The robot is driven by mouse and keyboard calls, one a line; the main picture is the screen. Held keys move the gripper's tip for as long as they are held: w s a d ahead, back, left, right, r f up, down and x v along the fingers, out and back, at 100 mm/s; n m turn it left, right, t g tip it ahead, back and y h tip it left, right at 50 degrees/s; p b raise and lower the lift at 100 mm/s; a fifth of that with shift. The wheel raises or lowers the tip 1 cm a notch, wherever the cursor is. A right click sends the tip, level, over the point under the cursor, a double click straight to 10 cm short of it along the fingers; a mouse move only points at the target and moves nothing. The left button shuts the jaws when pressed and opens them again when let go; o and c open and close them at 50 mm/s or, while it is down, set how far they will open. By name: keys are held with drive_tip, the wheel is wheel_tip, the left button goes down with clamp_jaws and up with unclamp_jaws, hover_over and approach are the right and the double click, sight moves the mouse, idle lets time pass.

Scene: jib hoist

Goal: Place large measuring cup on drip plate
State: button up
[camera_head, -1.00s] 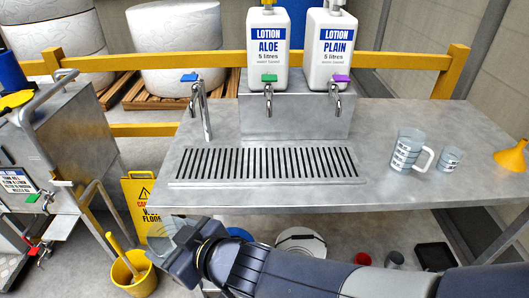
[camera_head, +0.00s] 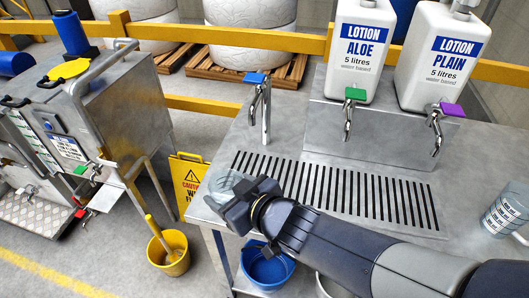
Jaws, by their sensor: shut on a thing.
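My gripper (camera_head: 236,204) is shut on a clear cup (camera_head: 221,181), which I take for the large measuring cup. The arm's end hides part of the cup, and no markings on it can be read. In the picture the cup overlaps the left front corner of the steel table, just left of the slotted drip plate (camera_head: 335,190). I cannot tell its height above the table. The drip plate's slots look bare, and my arm covers part of its front edge.
A blue-handled tap (camera_head: 262,105) stands behind the plate's left end. Aloe (camera_head: 364,45) and plain (camera_head: 440,55) lotion bottles stand behind it, with spouts. Another measuring cup (camera_head: 505,212) stands at the right. A yellow bucket (camera_head: 170,254) and a warning sign (camera_head: 190,180) are on the floor.

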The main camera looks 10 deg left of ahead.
drive_tip(key=w+d+p, duration=0.3)
drive_tip(key=w, duration=1.5)
drive_tip(key=f, duration=0.2)
drive_tip(key=f+b, duration=0.1)
drive_tip(key=f, duration=0.1)
drive_tip(key=f+b, duration=0.1)
drive_tip(key=f, duration=0.1)
drive_tip(key=shift+s+a+f, duration=0.3)
drive_tip(key=shift+s+f, duration=0.05)
drive_tip(key=shift+s, duration=0.05)
drive_tip(key=shift+w+f, duration=0.1)
drive_tip(key=shift+w, duration=0.1)
drive_tip(key=shift+f, duration=0.1)
drive_tip(key=shift+f+b, duration=0.15)
drive_tip(key=shift+b, duration=0.15)
drive_tip(key=o, duration=1)
